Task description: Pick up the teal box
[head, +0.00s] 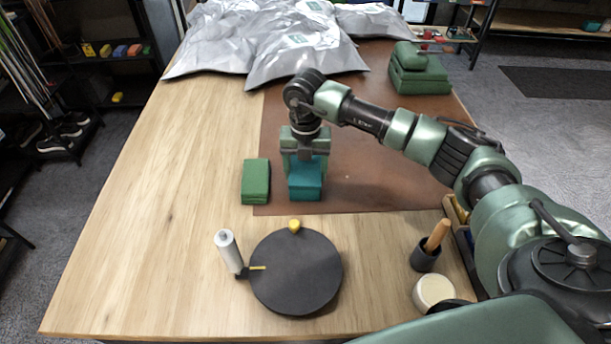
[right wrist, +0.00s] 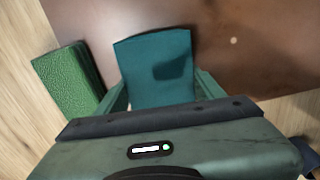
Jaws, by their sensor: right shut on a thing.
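The teal box (head: 306,185) is on the brown mat near its front left part, upright, between the fingers of my right gripper (head: 304,165). My right arm reaches in from the right and the gripper points down, shut on the box from two sides. In the right wrist view the teal box (right wrist: 157,70) shows between the two green fingers (right wrist: 160,92), with a shadow on its top. I cannot tell whether its underside touches the mat. My left gripper does not show.
A green box (head: 256,182) stands just left of the teal box, close to the gripper. A dark round turntable (head: 296,272) and a white cylinder (head: 228,250) are in front. Silvery bags (head: 270,45) cover the back.

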